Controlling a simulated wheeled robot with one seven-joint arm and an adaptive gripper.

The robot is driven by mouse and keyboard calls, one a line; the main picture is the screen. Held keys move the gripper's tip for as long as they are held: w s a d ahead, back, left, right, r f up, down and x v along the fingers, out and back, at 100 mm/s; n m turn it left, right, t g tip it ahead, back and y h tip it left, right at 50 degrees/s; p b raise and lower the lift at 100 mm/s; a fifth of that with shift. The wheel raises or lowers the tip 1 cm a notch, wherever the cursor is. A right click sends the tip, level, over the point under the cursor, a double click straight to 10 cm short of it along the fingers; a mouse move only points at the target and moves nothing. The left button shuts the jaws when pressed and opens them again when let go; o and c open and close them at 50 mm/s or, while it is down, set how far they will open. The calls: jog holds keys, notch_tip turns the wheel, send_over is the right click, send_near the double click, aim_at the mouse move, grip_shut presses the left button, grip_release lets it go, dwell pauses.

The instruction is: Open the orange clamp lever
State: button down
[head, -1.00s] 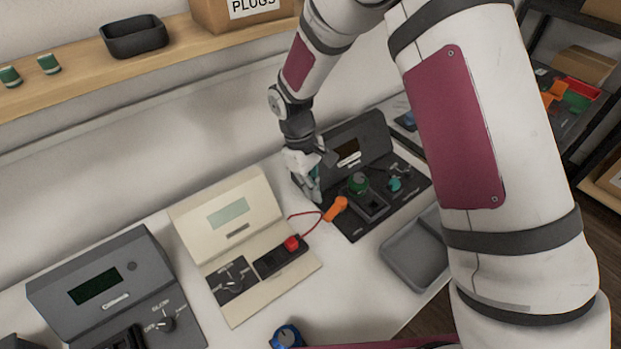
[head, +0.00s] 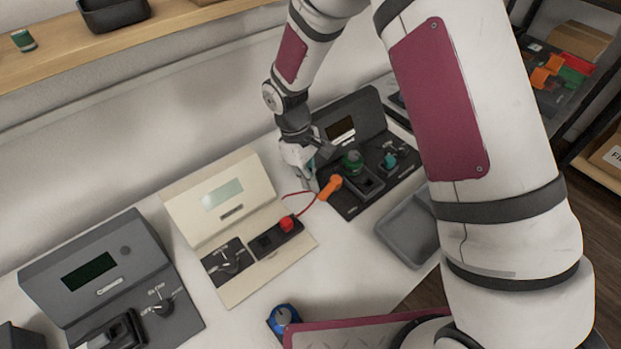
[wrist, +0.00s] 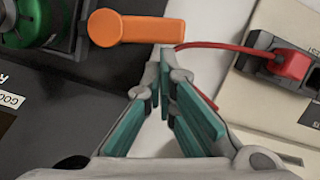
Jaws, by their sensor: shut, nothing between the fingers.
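The orange clamp lever (head: 329,187) sticks out from the front left of the dark test station (head: 352,205). In the wrist view the lever (wrist: 138,28) lies across the top, with its rounded end at the left and its bar pointing right. My gripper (head: 310,185) is at the station's left edge, just left of the lever. In the wrist view my gripper (wrist: 165,65) has its teal-padded fingers together at the tips, with nothing between them. The tips appear just below the lever's free end; I cannot tell whether they touch it.
A green round part (head: 352,162) sits on the dark station behind the lever. A red plug (head: 288,223) with a red cable is on the cream station (head: 190,207) to the left. A grey tray (head: 408,230) lies at the right. A blue knob-like part (head: 283,318) is in front.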

aim_at(324, 198)
jog(key=shift+s+n, duration=0.3)
jog(key=shift+n, duration=0.3)
jog(key=shift+s+d+n+t+p, duration=0.2)
jog(key=shift+s+n, duration=0.15)
jog(key=shift+n, duration=0.2)
jog(key=shift+s+d+n+t+p, duration=0.1)
jog(key=shift+s+n+t+p, duration=0.1)
jog(key=shift+s+n, duration=0.25)
jog(key=n, duration=0.1)
jog(key=s+n, duration=0.1)
jog(key=n, duration=0.1)
jog(key=shift+d+t+h, duration=0.3)
jog(key=shift+d, duration=0.1)
jog(key=n, duration=0.1)
jog(key=s+d+n, duration=0.1)
jog(key=shift+n+t, duration=0.3)
jog(key=shift+n, duration=0.1)
jog(key=d+n, duration=0.1)
jog(key=n, duration=0.1)
jog(key=s+d+n+t, duration=0.1)
jog(key=n, duration=0.1)
jog(key=shift+w, duration=0.1)
jog(key=shift+w, duration=0.75)
jog(key=shift+a+r, duration=0.1)
